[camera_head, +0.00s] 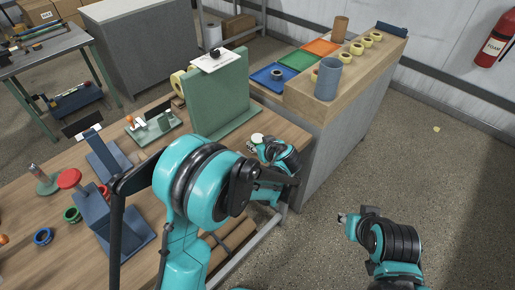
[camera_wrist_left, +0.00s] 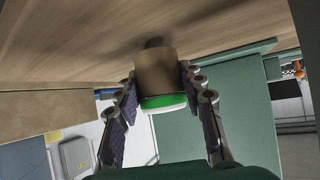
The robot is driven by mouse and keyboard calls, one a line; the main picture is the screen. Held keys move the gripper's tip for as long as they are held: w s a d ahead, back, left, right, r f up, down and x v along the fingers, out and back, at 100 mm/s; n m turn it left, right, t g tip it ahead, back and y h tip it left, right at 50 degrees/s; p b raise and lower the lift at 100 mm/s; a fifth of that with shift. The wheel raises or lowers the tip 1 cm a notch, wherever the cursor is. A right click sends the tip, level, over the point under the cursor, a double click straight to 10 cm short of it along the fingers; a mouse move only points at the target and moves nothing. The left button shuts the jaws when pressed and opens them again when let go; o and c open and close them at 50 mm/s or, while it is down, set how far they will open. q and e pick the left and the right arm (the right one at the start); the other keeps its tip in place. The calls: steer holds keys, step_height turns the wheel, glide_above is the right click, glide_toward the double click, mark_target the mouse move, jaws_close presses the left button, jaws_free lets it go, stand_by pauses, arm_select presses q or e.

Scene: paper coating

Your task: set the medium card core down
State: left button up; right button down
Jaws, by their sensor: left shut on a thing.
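The card core is a brown cylinder (camera_wrist_left: 157,72) with a green and white band at its near end. In the left wrist view it stands between the fingers of my left gripper (camera_wrist_left: 158,88), which is shut on it. Its far end is close to the wooden table top (camera_wrist_left: 70,40), over a dark shadow; I cannot tell if it touches. In the head view my left gripper (camera_head: 256,146) is over the table's right end, and the core is mostly hidden; a small pale round top shows there. My right gripper (camera_head: 346,218) is over the floor, too small to read.
A green upright panel (camera_head: 222,100) stands on the table just behind my left gripper. The grey counter (camera_head: 345,140) is to its right, bearing a grey-blue cylinder (camera_head: 327,79), another brown tube (camera_head: 340,29), tape rolls and coloured trays. Blue stands (camera_head: 120,215) are at left.

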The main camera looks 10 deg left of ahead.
arm_select(q)
steer(key=shift+f, duration=0.75)
steer(key=shift+f, duration=0.1)
steer(key=o, duration=1.2)
